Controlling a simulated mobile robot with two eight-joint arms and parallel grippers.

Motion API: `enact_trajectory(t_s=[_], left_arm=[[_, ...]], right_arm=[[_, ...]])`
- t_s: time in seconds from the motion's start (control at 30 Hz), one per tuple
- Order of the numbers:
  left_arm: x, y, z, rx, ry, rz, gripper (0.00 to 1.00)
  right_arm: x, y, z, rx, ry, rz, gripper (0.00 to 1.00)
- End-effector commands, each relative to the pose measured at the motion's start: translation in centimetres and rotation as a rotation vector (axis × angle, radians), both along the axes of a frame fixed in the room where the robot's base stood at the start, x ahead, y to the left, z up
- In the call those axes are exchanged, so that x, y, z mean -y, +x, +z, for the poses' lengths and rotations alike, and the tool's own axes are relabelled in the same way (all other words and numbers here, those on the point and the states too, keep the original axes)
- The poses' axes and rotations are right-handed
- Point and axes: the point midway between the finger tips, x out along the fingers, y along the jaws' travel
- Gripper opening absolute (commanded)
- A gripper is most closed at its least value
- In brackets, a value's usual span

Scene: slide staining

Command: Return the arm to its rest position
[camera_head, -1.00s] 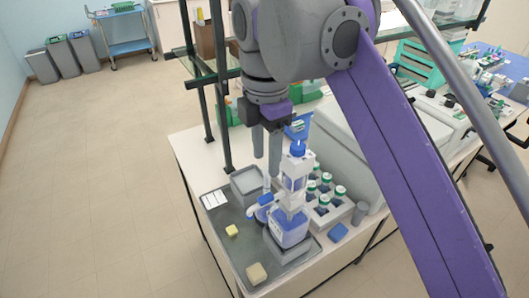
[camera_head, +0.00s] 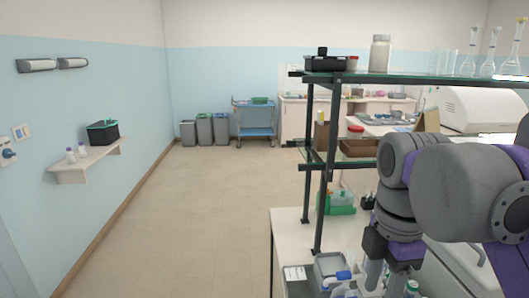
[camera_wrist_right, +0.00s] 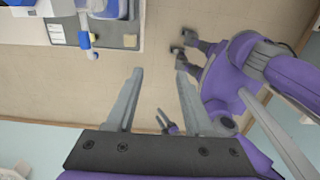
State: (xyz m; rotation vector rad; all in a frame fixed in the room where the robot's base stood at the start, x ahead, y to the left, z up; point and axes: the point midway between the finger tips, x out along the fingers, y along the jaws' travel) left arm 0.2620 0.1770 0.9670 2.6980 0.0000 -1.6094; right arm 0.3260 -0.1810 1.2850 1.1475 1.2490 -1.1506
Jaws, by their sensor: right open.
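My right arm comes in from the right in the head view, its purple and grey links filling the lower right. My right gripper (camera_head: 384,281) points down over the bench (camera_head: 287,232), its fingertips near the bottom edge of the picture. In the right wrist view my right gripper (camera_wrist_right: 158,72) is open, with nothing between its two fingers and floor behind them. My left gripper cannot be made out in the head view. Purple parts of my own body show at the right of the wrist view.
A grey tray (camera_wrist_right: 107,8) with a blue-capped bottle shows at the wrist view's top left. A glass shelf rack (camera_head: 328,75) stands close behind my arm. Bins (camera_head: 204,130) and a blue cart (camera_head: 254,117) are far off. Floor left of the bench is clear.

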Motion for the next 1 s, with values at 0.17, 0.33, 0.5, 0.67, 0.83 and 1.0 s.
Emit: enact_trajectory(t_s=[0.17,0.33,0.5,0.67,0.83,1.0], left_arm=[[0.0,0.0,0.0,0.0,0.0,0.0,0.5],[0.0,0.0,0.0,0.0,0.0,0.0,0.5],[0.0,0.0,-0.1,0.0,0.0,0.0,0.5],[0.0,-0.1,-0.1,0.0,0.0,0.0,0.5],[0.0,0.0,0.0,0.0,0.0,0.0,0.5],[0.0,0.0,0.0,0.0,0.0,0.0,0.5]], right_arm=[[-0.1,0.5,-5.7,0.095,0.013,-0.317,0.53],[-0.2,0.1,-12.6,0.2,0.067,-0.675,0.53],[-0.3,-2.1,-21.8,0.306,0.188,-1.113,0.53],[-0.4,-4.8,-28.5,0.362,0.319,-1.435,0.53],[-0.5,-6.3,-31.6,0.377,0.397,-1.595,0.53],[-0.5,-6.5,-31.8,0.379,0.404,-1.609,0.53]])
